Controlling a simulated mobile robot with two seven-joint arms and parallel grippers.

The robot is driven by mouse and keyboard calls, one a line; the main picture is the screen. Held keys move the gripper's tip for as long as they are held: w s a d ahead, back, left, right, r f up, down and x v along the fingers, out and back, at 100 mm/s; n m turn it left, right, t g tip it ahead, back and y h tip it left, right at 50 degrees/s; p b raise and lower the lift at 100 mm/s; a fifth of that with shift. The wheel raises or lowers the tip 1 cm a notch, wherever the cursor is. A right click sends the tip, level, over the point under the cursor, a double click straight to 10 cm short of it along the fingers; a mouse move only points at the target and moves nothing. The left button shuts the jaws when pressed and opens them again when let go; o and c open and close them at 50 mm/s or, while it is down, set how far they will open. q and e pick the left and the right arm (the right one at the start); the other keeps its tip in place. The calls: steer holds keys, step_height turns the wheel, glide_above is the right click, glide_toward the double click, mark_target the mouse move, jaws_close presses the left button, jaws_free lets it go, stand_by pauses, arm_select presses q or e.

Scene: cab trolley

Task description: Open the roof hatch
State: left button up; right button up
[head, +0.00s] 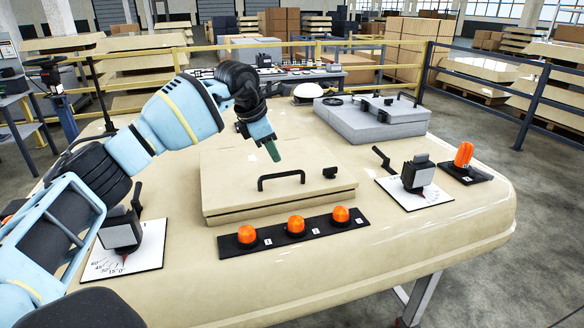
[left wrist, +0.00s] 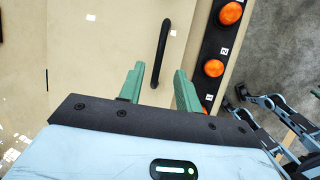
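The roof hatch (head: 235,180) is a flat beige lid on a raised frame on the cab roof, lying closed. A black bar handle (head: 281,179) stands near its front edge, with a small black latch-like part (head: 330,172) to the right. My left gripper (head: 273,150) is above the lid, behind and a little left of the handle in the head view. My right gripper does not show.
An orange-lamp strip (head: 295,232) lies in front of the hatch. Lever units with dial plates stand left (head: 122,240) and right (head: 416,183). A grey hatch-like box (head: 372,120) and a white dome (head: 307,91) are behind. Yellow and dark railings surround the roof.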

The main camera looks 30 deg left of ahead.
mark_target(282, 175)
arm_select(q)
steer(key=shift+x, duration=3.9)
steer(key=shift+d, duration=0.1)
jaws_close()
